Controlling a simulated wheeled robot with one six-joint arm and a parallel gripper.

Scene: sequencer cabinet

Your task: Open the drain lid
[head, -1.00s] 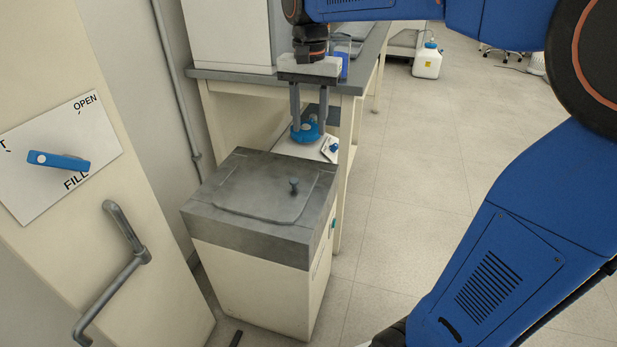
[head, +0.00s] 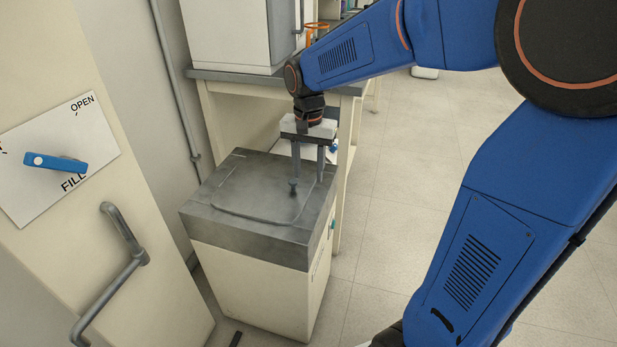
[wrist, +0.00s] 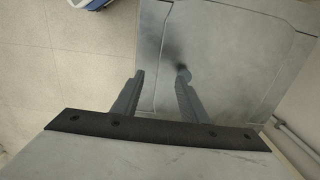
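The drain lid (head: 252,188) is a grey rounded panel lying flat and shut in the top of a cream cabinet with a dark grey top. It also shows in the wrist view (wrist: 225,50). Its small knob (head: 293,188) stands near the lid's right side. My gripper (head: 308,180) is open and empty, pointing down above the right part of the lid. In the head view its left finger overlaps the knob. In the wrist view my gripper (wrist: 161,75) has its right fingertip against or just over the knob, which is mostly hidden; contact cannot be told.
A wall panel (head: 85,125) with a blue lever (head: 55,162) and a grey crank handle (head: 125,250) stand at the left. A bench (head: 235,76) is behind the cabinet. The floor (head: 400,200) to the right is clear.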

